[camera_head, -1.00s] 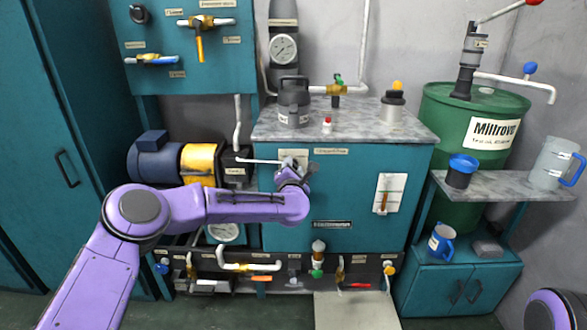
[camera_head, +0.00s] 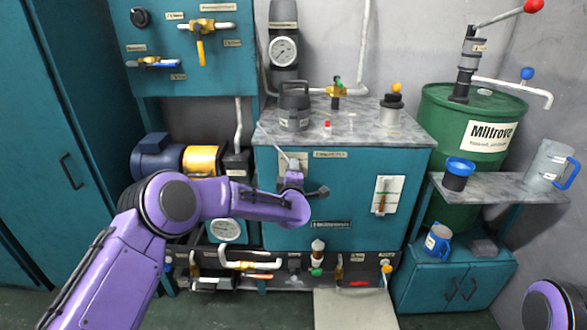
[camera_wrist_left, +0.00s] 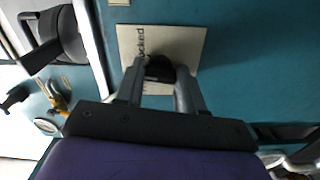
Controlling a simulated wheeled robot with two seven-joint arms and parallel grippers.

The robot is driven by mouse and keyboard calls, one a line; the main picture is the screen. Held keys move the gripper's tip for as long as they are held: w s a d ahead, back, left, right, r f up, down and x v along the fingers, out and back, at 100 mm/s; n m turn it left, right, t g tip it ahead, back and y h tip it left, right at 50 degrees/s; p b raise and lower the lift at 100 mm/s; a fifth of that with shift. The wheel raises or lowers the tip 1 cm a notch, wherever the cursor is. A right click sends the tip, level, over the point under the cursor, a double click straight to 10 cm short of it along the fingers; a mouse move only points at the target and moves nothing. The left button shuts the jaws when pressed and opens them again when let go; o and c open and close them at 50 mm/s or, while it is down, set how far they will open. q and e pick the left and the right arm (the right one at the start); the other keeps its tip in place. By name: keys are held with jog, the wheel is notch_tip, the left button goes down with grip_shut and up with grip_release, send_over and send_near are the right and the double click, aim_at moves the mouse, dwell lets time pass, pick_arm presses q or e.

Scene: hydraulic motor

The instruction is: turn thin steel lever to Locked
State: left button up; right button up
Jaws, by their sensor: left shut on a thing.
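The thin steel lever (camera_head: 282,155) shows in the head view as a short pale rod, slanting up and left beside my left gripper. It is at a pale plate (camera_head: 300,158) on the front of the teal cabinet. In the left wrist view the plate (camera_wrist_left: 190,42) carries a partly hidden word ending in "ocked". My left gripper (camera_head: 292,168) is at the plate. In the left wrist view its fingers (camera_wrist_left: 160,72) are shut around a dark hub on the plate. The fingers hide much of the hub and the lower lettering. My right gripper is out of view.
A second pale plate with a brown handle (camera_head: 382,196) is on the cabinet front, to the right. A grey canister (camera_head: 294,106) stands on the cabinet top. Valves and pipes (camera_head: 240,264) run along below. A green drum (camera_head: 440,112) stands at right.

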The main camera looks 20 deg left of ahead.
pick_arm(q)
jog(key=shift+m+p, duration=1.05)
jog(key=shift+m, duration=2.65)
jog(key=o, duration=1)
jog(key=shift+o, duration=0.2)
jog(key=v, duration=1)
jog(key=shift+s, duration=0.25)
jog(key=shift+d, duration=0.1)
